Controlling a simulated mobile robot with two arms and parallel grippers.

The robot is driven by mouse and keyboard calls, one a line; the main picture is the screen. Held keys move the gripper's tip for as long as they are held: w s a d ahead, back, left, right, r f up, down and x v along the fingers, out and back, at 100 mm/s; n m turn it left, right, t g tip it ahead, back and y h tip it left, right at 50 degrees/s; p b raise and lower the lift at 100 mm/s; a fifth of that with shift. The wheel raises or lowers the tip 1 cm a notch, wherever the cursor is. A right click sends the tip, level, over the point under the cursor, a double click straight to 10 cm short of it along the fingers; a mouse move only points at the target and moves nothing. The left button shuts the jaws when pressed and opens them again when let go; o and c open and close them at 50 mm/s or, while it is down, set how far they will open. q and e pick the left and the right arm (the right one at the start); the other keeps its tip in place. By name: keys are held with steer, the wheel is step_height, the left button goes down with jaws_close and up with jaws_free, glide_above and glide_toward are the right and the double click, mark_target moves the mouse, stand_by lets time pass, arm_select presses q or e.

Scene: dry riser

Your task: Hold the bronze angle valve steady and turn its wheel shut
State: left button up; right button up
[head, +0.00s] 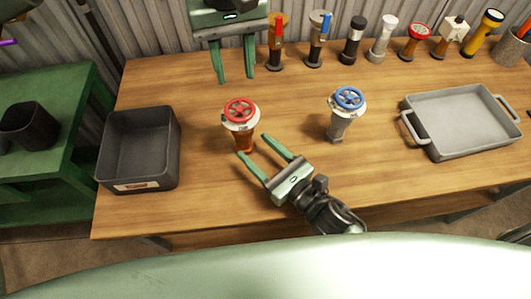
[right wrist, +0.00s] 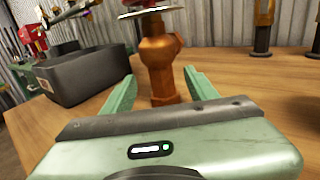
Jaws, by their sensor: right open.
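The bronze angle valve (head: 243,139) stands upright on the wooden table, with a red wheel (head: 240,110) on top. In the right wrist view its bronze body (right wrist: 162,68) fills the middle, and only the lower edge of the wheel shows at the top. My right gripper (head: 252,144) is open and low at the table, its fingertips on either side of the valve body; I cannot tell whether they touch it. My left gripper (head: 235,80) is open and empty, pointing down behind and above the valve, apart from the wheel.
A grey valve with a blue wheel (head: 336,125) stands to the right. A dark bin (head: 140,180) is at the left, a grey tray (head: 462,150) at the right. Several torches and tools, including a black torch (head: 351,48), line the back. The table between the two valves is clear.

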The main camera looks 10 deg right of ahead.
mark_target(249, 141)
steer(key=x, duration=0.5)
steer(key=shift+w+a, duration=0.15)
steer(key=shift+w, duration=0.2)
